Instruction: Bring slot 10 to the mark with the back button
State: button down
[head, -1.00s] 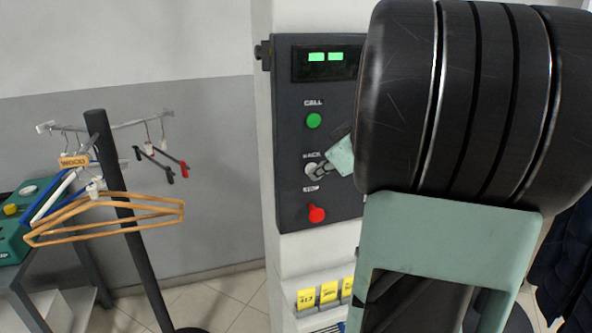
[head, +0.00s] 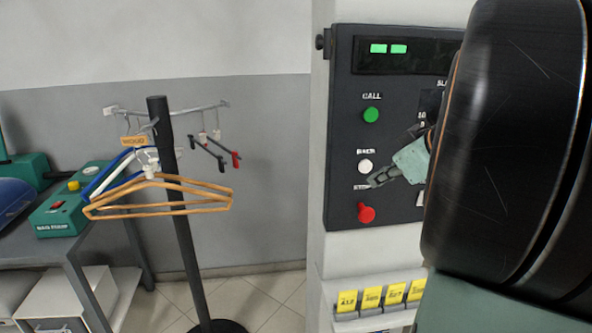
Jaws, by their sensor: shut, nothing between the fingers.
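The dark control panel (head: 342,130) is fixed to a white column in the head view. It bears a green call button (head: 371,114), a white back button (head: 365,166) and a red stop button (head: 366,212). A display (head: 388,49) at the top shows two lit green blocks, with no digits legible. My gripper (head: 373,181) is shut and empty, with its tip just below and right of the white button. The white button is in full view, and the tip looks apart from it. My arm hides the panel's right side. Slot 10 and the mark cannot be made out.
Yellow numbered tags (head: 372,297) stand in a rack below the panel. A black stand (head: 185,230) with wooden hangers (head: 160,211) and clip hangers is left of the column. A green device (head: 75,210) sits on a grey table further left.

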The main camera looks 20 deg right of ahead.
jog(key=shift+s+a+b, duration=0.15)
jog(key=shift+s+b, duration=0.1)
jog(key=shift+s, duration=0.3)
jog(key=shift+s+a+b, duration=0.15)
jog(key=shift+s+b, duration=0.05)
jog(key=shift+s, duration=0.35)
jog(key=shift+r, duration=0.15)
